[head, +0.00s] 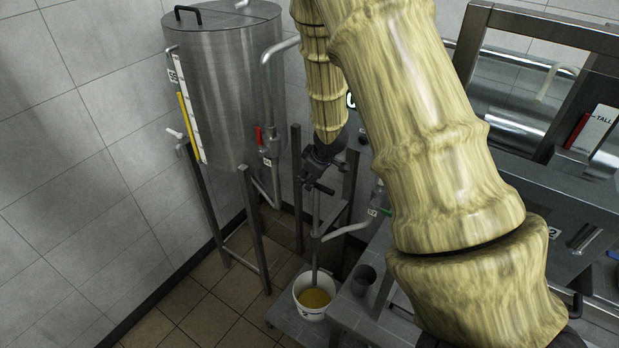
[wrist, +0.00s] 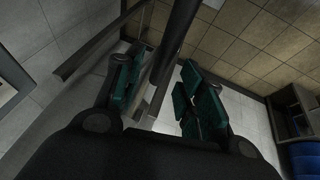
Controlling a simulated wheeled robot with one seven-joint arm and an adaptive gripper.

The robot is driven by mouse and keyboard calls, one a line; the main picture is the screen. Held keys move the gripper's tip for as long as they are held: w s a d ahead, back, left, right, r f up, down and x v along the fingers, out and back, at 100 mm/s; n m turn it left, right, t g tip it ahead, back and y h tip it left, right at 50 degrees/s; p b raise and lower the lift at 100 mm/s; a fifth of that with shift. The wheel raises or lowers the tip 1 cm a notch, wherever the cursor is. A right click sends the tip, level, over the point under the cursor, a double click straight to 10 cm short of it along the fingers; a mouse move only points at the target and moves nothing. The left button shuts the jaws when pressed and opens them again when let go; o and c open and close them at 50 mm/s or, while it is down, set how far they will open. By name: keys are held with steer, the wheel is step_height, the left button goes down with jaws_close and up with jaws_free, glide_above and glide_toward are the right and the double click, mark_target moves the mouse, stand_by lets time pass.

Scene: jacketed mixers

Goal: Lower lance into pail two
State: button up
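A white pail (head: 312,313) with yellow liquid stands low on a grey step. A thin grey lance (head: 317,225) with a dark crosswise handle (head: 320,187) runs upright above it. The lance's lower end overlaps the pail's mouth; I cannot tell how deep it reaches. My gripper (head: 318,172) is at the handle in the head view, its fingers too dark to separate. In the wrist view my gripper (wrist: 160,88) has its teal-padded fingers apart. A dark bar (wrist: 176,42) passes between or beyond them, with a gap on the right; I cannot tell whether it is the lance.
A steel tank (head: 225,90) on dark legs stands left, with a red-handled valve (head: 259,137). A curved pipe (head: 347,229) joins near the lance. A dark cup (head: 364,280) stands right of the pail. Dark framed machinery (head: 560,190) fills the right. Floor at lower left is clear.

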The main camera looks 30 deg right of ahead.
steer(key=shift+x, duration=0.8)
jaws_close()
